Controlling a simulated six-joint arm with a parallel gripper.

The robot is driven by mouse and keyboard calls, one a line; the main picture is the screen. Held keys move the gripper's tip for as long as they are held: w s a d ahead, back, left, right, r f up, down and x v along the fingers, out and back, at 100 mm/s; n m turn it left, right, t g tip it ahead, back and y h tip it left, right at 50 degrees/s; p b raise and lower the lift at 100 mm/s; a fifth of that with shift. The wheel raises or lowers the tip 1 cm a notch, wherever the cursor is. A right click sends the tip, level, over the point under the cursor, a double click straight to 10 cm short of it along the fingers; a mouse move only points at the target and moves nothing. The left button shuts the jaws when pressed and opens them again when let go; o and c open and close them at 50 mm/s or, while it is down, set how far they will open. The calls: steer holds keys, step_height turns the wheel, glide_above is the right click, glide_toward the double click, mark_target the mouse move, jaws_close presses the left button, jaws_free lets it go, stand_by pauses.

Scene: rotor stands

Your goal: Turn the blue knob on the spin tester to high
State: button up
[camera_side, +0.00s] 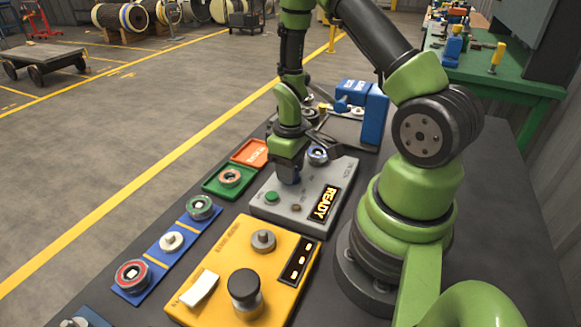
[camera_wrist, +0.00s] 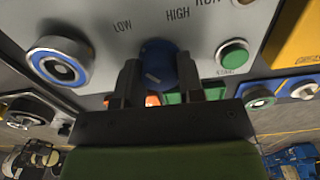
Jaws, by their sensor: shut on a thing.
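The spin tester (camera_side: 262,212) is a grey box with a lit READY display (camera_side: 325,203). My gripper (camera_side: 288,178) is over its upper left part in the side view, pointing down. In the wrist view the blue knob (camera_wrist: 158,62) sits between my two fingers (camera_wrist: 158,84), which are shut on its sides. The printed words LOW (camera_wrist: 122,27) and HIGH (camera_wrist: 177,14) are beyond it. A small pale mark shows on the knob, but I cannot tell which setting it points to. In the side view my gripper mostly hides the knob.
The tester also carries a green button (camera_side: 272,197) and a blue-rimmed rotor (camera_side: 318,155). A yellow box (camera_side: 215,262) with a black knob stands in front. Blue, green and orange stands line the left edge. A blue device (camera_side: 375,115) stands behind.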

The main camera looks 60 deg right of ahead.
steer(key=m, duration=1.3)
steer(key=shift+m, duration=0.4)
stand_by(0.4)
steer(key=o, duration=0.9)
step_height(320, 180, up, 10)
